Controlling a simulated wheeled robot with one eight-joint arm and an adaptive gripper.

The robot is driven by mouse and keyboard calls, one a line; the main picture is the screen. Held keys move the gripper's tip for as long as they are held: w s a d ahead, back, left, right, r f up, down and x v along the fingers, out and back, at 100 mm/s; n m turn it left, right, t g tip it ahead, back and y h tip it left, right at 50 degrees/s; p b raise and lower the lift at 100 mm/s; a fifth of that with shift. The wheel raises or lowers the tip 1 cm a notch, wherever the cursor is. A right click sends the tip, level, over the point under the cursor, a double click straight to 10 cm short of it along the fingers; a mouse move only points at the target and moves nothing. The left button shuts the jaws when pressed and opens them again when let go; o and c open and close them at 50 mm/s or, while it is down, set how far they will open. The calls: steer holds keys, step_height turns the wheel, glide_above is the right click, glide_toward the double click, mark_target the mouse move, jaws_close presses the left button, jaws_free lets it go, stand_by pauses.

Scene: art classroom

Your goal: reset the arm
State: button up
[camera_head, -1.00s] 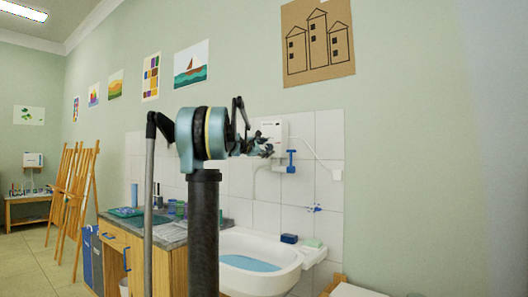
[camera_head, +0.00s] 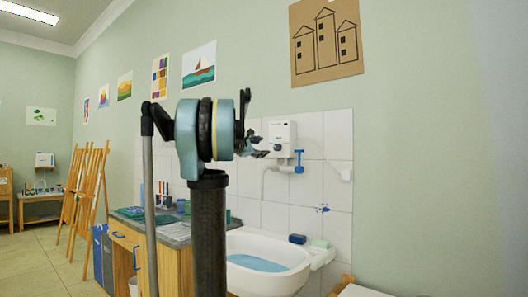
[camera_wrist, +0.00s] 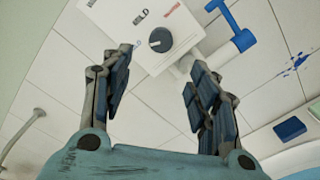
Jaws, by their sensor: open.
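My gripper (camera_wrist: 158,85) is open and empty in the wrist view, its two dark jointed fingers spread apart with tiles showing between them. In the head view my arm stands upright in the middle of the picture, and my gripper (camera_head: 262,153) points right at its top, partly hidden by the arm. The white water heater (camera_wrist: 140,25) with a dark knob lies beyond the fingertips in the wrist view. The heater also shows on the wall in the head view (camera_head: 281,133). I cannot tell how far the fingertips are from it.
A white sink (camera_head: 262,250) with blue water stands right of a wooden counter (camera_head: 180,238). A blue sponge (camera_head: 297,239) and a green one (camera_head: 320,243) rest on the rim. Easels (camera_head: 88,195) stand at the left. Floor (camera_head: 45,265) at the left is clear.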

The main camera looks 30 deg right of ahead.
steer(key=shift+s+a, duration=0.2)
steer(key=shift+a, duration=0.25)
